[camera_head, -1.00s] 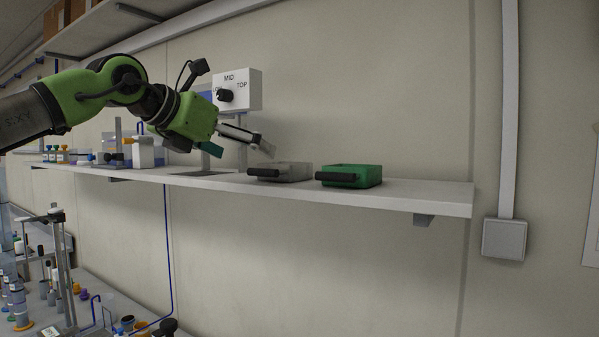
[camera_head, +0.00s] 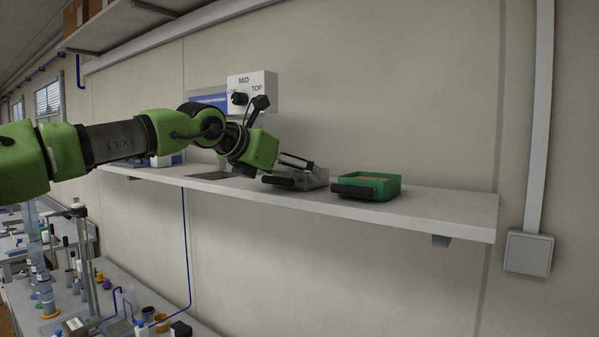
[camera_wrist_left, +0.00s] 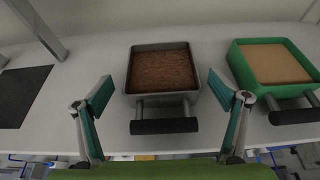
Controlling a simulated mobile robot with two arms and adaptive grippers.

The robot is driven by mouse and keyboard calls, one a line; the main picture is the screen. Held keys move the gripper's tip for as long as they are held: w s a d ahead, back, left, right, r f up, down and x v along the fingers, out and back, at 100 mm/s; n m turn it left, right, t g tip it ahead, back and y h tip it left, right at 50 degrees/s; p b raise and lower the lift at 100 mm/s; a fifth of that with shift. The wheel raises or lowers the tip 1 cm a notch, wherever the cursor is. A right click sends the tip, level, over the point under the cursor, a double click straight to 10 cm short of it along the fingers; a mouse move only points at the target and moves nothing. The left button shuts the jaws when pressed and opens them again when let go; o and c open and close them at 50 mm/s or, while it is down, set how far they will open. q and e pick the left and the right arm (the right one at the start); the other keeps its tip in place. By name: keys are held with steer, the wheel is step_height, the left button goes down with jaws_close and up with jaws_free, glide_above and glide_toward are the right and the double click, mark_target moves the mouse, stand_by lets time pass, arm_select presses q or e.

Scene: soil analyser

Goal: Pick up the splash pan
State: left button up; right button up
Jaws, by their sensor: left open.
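A grey pan (camera_head: 317,179) with a black bar handle sits on the wall shelf. In the left wrist view the grey pan (camera_wrist_left: 134,92) holds brown, soil-like material. A green pan (camera_head: 380,191) of similar shape stands to its right; it also shows in the left wrist view (camera_wrist_left: 238,60), with tan material inside. Nothing marks which is the splash pan. My left gripper (camera_head: 296,172) is open at the grey pan. In the left wrist view its fingers (camera_wrist_left: 159,90) lie either side of the grey pan, with nothing held. My right gripper is out of view.
The white shelf (camera_head: 450,212) is bare right of the green pan. A dark flat plate (camera_wrist_left: 22,92) lies left of the grey pan. A box with a MID/TOP knob (camera_head: 252,90) stands behind my arm. A lower bench (camera_head: 100,290) holds several small items.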

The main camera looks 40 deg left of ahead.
mark_target(294, 170)
arm_select(q)
steer(key=p+x, duration=0.1)
steer(key=x, duration=0.2)
steer(key=shift+w+d+r+p, duration=0.1)
steer(key=shift+p, duration=0.25)
steer(key=shift+w+f, duration=0.25)
steer(key=shift+w, duration=0.1)
steer(key=shift+s+r, duration=0.1)
steer(key=shift+s, duration=0.1)
steer(key=shift+c, duration=0.4)
steer(key=c, duration=1.3)
steer(key=shift+c, duration=0.9)
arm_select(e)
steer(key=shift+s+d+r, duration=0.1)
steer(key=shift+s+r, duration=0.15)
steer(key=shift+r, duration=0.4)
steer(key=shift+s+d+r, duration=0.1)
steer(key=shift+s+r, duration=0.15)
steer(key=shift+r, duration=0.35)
